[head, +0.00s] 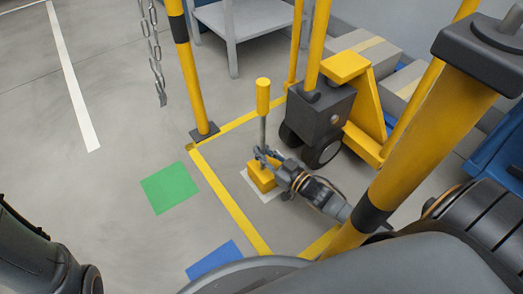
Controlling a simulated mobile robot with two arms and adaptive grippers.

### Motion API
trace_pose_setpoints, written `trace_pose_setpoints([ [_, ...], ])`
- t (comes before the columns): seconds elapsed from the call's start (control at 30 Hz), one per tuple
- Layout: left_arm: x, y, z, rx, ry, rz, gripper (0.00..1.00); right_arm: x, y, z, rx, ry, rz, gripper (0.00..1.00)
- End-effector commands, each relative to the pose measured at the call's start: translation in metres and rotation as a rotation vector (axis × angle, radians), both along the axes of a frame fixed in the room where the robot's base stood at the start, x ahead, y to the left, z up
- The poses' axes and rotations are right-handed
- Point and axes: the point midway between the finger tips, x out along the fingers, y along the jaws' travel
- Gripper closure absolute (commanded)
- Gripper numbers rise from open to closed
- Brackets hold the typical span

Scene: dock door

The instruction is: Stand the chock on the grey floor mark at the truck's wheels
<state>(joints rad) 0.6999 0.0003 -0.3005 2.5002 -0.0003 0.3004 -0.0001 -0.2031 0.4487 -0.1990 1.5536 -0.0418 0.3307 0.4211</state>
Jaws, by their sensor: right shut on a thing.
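The chock (261,178) is a yellow block with a grey upright rod and a yellow grip on top. It is upright over a pale grey floor mark (267,197), whose edges show around the block. I cannot tell whether the block touches the floor. My right gripper (266,158) comes in from the right and is shut on the chock, low at the rod just above the block. The truck's wheels (325,152) are dark and stand just right of the chock, apart from it. My left gripper is not in view.
The yellow pallet truck (346,66) has a dark body. Yellow posts (187,70) and a hanging chain (155,55) stand around. A green mark (170,188) and a blue mark (214,258) lie left of the yellow floor line (228,199). A grey table (245,18) is behind.

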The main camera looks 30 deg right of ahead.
Motion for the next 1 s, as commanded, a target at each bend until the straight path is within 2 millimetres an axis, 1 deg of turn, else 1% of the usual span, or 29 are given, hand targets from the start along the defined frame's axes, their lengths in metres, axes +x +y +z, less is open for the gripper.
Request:
trace_pose_setpoints([
  [0.03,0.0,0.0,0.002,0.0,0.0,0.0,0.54,0.001,0.0,0.006,0.001,-0.01,0.001,1.0],
  [0.23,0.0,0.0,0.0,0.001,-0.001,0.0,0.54,0.001,0.0,0.003,0.001,-0.009,0.001,1.0],
  [0.27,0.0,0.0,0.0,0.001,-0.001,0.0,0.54,0.0,0.0,-0.002,0.0,0.001,-0.001,0.87],
  [0.3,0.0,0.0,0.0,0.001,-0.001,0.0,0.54,0.0,0.0,-0.001,0.0,0.001,0.0,0.79],
  [0.37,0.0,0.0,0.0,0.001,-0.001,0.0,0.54,0.0,0.0,-0.001,0.0,0.001,0.0,0.67],
  [0.4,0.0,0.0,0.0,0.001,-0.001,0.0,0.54,0.0,0.0,-0.001,0.0,0.001,0.0,0.63],
  [0.63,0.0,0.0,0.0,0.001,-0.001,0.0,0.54,0.0,0.0,-0.001,0.0,0.001,0.0,0.63],
  [0.77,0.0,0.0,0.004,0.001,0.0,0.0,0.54,-0.002,-0.001,0.003,0.0,0.001,0.0,0.63],
  [0.87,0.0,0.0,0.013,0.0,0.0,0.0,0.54,-0.014,-0.005,0.004,0.0,0.004,-0.001,0.63],
  [1.0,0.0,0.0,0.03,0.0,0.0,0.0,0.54,-0.041,-0.014,0.006,-0.001,0.007,-0.001,0.63],
])
